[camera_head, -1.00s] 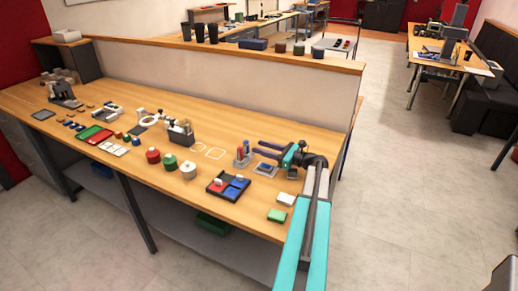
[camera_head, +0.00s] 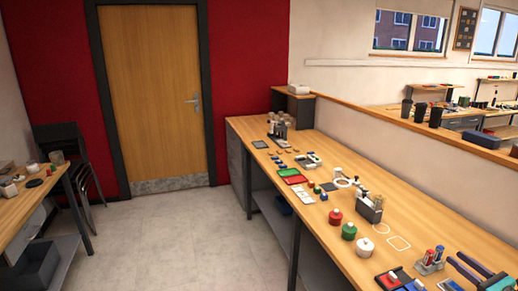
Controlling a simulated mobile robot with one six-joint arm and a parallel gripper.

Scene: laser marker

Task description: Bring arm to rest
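My gripper (camera_head: 455,257) shows at the bottom right edge of the head view, over the near end of the long wooden workbench (camera_head: 292,207). Its two dark blue fingers point left and are spread apart with nothing between them. The rest of my arm is cut off by the frame. A small grey holder with red and blue upright pieces (camera_head: 431,261) stands just left of the fingertips.
A black tray with red and blue parts (camera_head: 398,281) lies near the bench's front edge. Red, green and white round containers (camera_head: 349,231) stand farther along. A low partition (camera_head: 420,152) runs behind the bench. Open floor (camera_head: 165,245) lies left, before a wooden door (camera_head: 152,90).

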